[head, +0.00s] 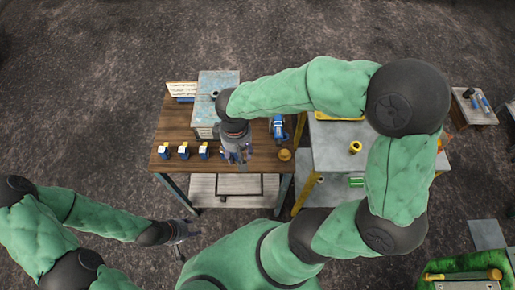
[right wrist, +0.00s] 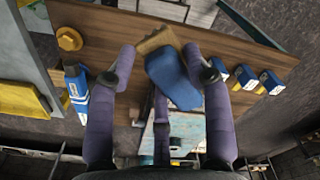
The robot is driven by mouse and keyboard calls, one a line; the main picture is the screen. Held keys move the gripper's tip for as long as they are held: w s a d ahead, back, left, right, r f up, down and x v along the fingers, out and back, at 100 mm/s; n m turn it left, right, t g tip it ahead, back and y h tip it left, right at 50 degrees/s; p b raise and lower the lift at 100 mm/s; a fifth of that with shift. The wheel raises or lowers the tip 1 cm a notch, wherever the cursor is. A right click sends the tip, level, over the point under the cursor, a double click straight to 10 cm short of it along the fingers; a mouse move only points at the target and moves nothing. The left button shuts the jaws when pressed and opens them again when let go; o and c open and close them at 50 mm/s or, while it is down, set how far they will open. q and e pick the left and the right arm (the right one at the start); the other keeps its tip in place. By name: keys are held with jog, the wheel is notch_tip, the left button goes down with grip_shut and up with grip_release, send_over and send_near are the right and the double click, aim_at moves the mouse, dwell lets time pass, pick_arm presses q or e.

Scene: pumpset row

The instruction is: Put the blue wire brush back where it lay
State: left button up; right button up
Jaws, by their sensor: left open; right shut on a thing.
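The blue wire brush (right wrist: 174,82), with a blue handle and a tan bristle end, is between the purple fingers of my right gripper (right wrist: 165,75) in the right wrist view. The gripper is shut on it, over the wooden workbench (right wrist: 118,30). In the head view my right gripper (head: 236,152) is above the middle of the bench (head: 175,135), and the brush is hidden by the gripper and arm. My left gripper (head: 188,232) is open and low, in front of the bench at its left, away from everything on it.
Several small blue, white and yellow blocks (head: 184,152) line the bench's front left. A grey-blue box (head: 218,82) stands at the back. A blue pump-like item (head: 278,127) and an orange knob (head: 285,155) are at the right. A grey table (head: 333,150) stands beside the bench.

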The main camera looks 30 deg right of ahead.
jog(key=w+d+f+b, duration=0.1)
jog(key=d+f, duration=0.1)
jog(key=d, duration=0.1)
jog(key=w+d+f+b, duration=0.1)
jog(key=d+f, duration=0.1)
jog(key=f, duration=0.1)
jog(key=w+d+f+b, duration=0.1)
jog(key=d+f, duration=0.1)
jog(key=d, duration=0.1)
jog(key=shift+w+d+f, duration=0.2)
jog(key=shift+w+d, duration=0.1)
jog(key=shift+d, duration=0.05)
jog(key=shift+w+d+f+b, duration=0.15)
jog(key=shift+f+b, duration=0.35)
jog(key=shift+f, duration=0.5)
jog(key=shift+d+f+b, duration=0.25)
jog(key=shift+f+b, duration=0.25)
jog(key=shift+f, duration=0.45)
jog(key=shift+f, duration=0.15)
jog(key=o, duration=1.2)
notch_tip(320, 180, up, 12)
jog(key=p, duration=0.4)
jog(key=shift+r, duration=0.2)
